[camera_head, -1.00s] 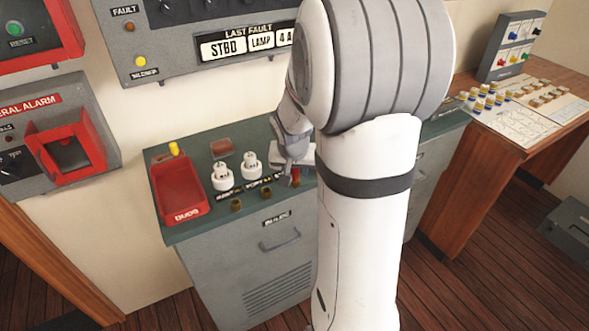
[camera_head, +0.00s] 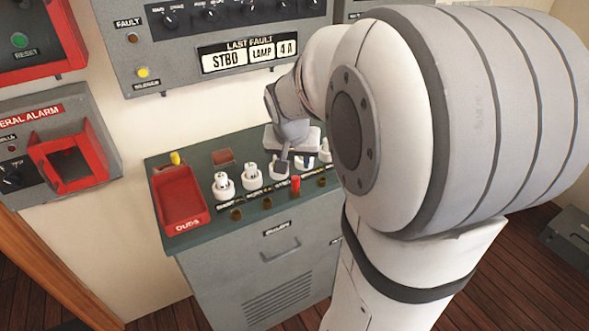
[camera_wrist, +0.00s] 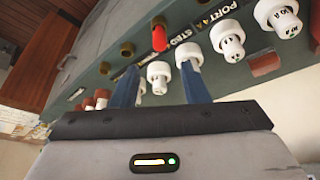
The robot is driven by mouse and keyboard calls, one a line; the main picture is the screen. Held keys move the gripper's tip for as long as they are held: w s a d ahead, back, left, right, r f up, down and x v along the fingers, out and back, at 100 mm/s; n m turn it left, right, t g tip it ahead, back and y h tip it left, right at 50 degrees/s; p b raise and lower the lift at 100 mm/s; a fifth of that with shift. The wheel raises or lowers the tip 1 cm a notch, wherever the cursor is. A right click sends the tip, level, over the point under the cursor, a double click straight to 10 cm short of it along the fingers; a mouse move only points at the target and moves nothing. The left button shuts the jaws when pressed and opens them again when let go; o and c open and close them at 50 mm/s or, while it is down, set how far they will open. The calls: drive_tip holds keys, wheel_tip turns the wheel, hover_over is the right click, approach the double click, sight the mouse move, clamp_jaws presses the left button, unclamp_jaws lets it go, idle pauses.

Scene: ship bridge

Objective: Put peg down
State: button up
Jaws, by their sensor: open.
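A red peg (camera_head: 295,183) stands upright in the front row of brass-coloured sockets on the green cabinet top. In the wrist view the red peg (camera_wrist: 159,38) stands beyond my fingers, clear of both. My gripper (camera_head: 296,160) is behind the peg, low over the row of white holders. The wrist view shows its two blue fingers (camera_wrist: 160,82) spread apart, with a white holder (camera_wrist: 158,76) seen between them. Nothing is held in the fingers. Whether a finger touches a holder, I cannot tell.
White fuse holders (camera_head: 223,185) stand left of my gripper, with empty brass sockets (camera_head: 237,214) in front. A red DUDS tray (camera_head: 182,205) is at the cabinet's left end, a yellow piece (camera_head: 175,158) behind it. A grey fault panel (camera_head: 219,59) hangs above.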

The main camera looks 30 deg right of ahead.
drive_tip(key=s+a+n+y, duration=0.2)
drive_tip(key=s+a+n, duration=0.4)
drive_tip(key=s+a, duration=0.6)
drive_tip(key=s, duration=0.4)
drive_tip(key=shift+n+g, duration=0.4)
drive_tip(key=shift+s, duration=0.1)
